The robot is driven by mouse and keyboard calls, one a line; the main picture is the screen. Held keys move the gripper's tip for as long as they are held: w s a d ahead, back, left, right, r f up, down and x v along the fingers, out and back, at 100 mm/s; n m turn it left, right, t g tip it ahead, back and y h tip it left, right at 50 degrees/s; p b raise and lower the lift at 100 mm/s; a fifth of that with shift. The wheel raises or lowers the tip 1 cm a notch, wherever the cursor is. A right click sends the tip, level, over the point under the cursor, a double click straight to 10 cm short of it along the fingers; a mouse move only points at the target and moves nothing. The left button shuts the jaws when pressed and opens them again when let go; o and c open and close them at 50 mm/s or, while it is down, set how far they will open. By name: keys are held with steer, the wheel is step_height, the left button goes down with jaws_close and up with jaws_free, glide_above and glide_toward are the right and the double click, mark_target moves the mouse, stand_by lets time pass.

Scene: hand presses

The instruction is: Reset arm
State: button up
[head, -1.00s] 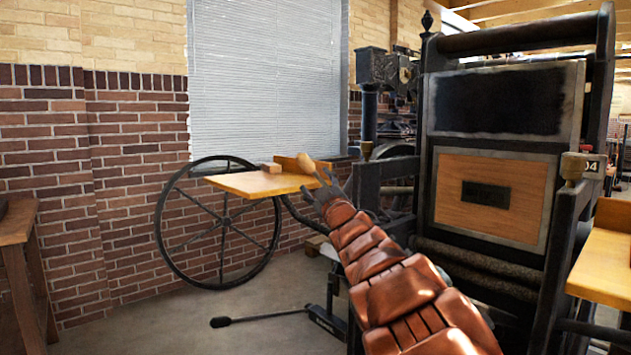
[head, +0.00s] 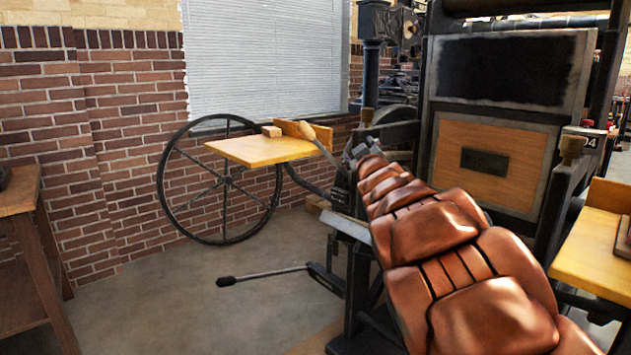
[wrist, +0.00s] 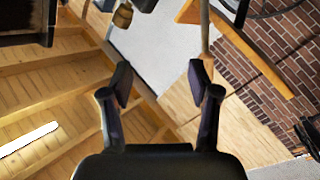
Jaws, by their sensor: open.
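My arm, in copper-coloured segments, reaches in from the lower right of the head view. My gripper (head: 364,150) is at its far end, in front of the press frame. In the wrist view my gripper (wrist: 161,82) is open, with nothing between its two dark fingers. A wooden handle (head: 308,131) on a thin metal rod stands to the left of my gripper in the head view, by the yellow shelf. A light wooden rod (wrist: 205,35) shows beyond the right finger in the wrist view; whether they touch is unclear.
The yellow shelf (head: 252,151) juts out beside a spoked black wheel (head: 165,195). The hand press (head: 495,120) stands close on the right. A low foot lever (head: 270,275) crosses the floor. A wooden table (head: 18,205) stands at the left.

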steer(key=s+d+f+m+g+h+p, duration=0.1)
steer(key=s+d+m+g+h+p, duration=0.15)
steer(key=s+d+g+p, duration=0.45)
steer(key=s+d+m+g+h+p, duration=0.3)
steer(key=s+d+p, duration=0.4)
steer(key=s, duration=0.7)
steer(key=s+a+g+y+p, duration=0.1)
steer(key=s+p, duration=0.4)
steer(key=s, duration=0.7)
steer(key=s+a+m+g+y+p, duration=0.1)
steer(key=s+a+g+p, duration=0.2)
steer(key=s, duration=0.9)
steer(key=s+a+r+m+g+y+p, duration=0.1)
steer(key=s+g+p, duration=0.5)
steer(key=s, duration=0.6)
steer(key=a+y+p, duration=0.1)
steer(key=p, duration=0.1)
steer(key=shift+a+g+p, duration=0.3)
steer(key=shift+r, duration=0.1)
